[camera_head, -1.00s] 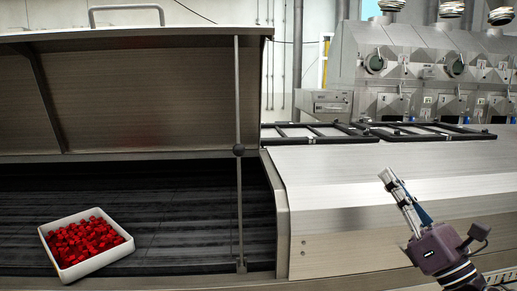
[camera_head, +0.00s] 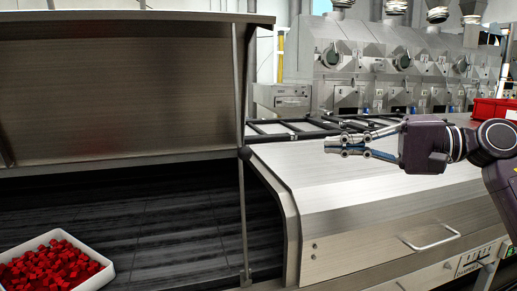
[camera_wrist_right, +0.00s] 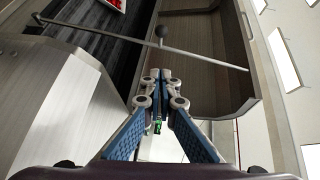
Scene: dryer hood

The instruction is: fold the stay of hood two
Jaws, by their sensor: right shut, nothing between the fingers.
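The raised hood (camera_head: 120,85) stands open on the left in the head view. Its stay (camera_head: 242,200) is a thin upright rod with a dark round knob (camera_head: 245,153) partway up, running from the hood's edge to the lower frame. My right gripper (camera_head: 330,145) is shut and empty, to the right of the stay and apart from it, pointing left above the closed metal cover. In the right wrist view the stay (camera_wrist_right: 100,36) crosses beyond the fingertips, with its knob (camera_wrist_right: 161,31) just past them. My left gripper is not in view.
A white tray of red pieces (camera_head: 108,272) sits on the dark bed under the hood. The closed metal cover (camera_head: 350,185) with a handle (camera_head: 432,238) lies to the right. Black frames (camera_head: 290,128) and machines (camera_head: 390,70) stand behind. A red crate (camera_head: 490,110) is at far right.

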